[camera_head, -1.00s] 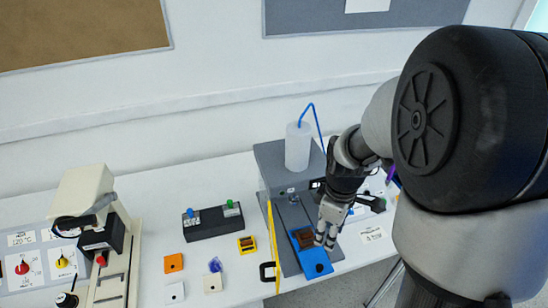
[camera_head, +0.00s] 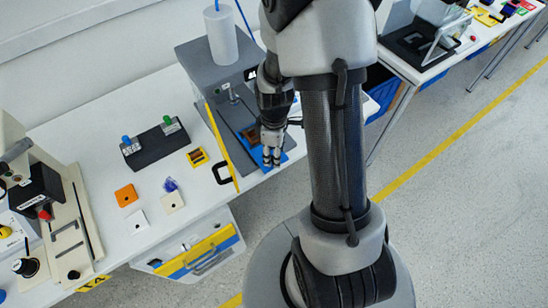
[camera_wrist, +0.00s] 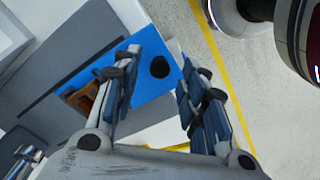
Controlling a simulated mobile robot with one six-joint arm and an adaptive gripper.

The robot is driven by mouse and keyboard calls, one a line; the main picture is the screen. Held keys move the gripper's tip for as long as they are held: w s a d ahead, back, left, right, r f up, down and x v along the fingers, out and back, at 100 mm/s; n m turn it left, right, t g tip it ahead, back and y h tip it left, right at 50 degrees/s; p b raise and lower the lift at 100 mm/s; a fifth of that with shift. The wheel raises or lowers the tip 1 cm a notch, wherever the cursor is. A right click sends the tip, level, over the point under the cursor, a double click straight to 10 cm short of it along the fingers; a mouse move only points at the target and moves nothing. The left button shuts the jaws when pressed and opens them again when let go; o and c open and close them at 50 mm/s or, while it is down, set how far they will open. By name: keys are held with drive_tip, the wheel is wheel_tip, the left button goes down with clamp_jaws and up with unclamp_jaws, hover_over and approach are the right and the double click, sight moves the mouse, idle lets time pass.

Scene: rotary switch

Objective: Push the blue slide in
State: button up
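The blue slide (camera_wrist: 147,92) is a flat blue plate with a round black spot near its outer end. It lies in a grey fixture (camera_wrist: 70,75) and holds a brown block (camera_wrist: 83,97) in an opening. In the head view, the blue slide (camera_head: 284,158) shows at the front of the fixture, partly hidden by my gripper (camera_head: 270,158). In the wrist view, my gripper (camera_wrist: 158,60) is open over the slide's outer end. The black spot shows between its fingertips, with nothing gripped. Contact with the slide cannot be told.
A yellow-edged panel with a black handle (camera_head: 222,173) stands just left of the slide. A white bottle (camera_head: 221,35) sits on the fixture. A black switch box (camera_head: 154,143) and several small coloured pieces lie left. Open floor (camera_head: 450,200) is at right.

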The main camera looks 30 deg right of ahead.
drive_tip(key=shift+f, duration=0.95)
clamp_jaws()
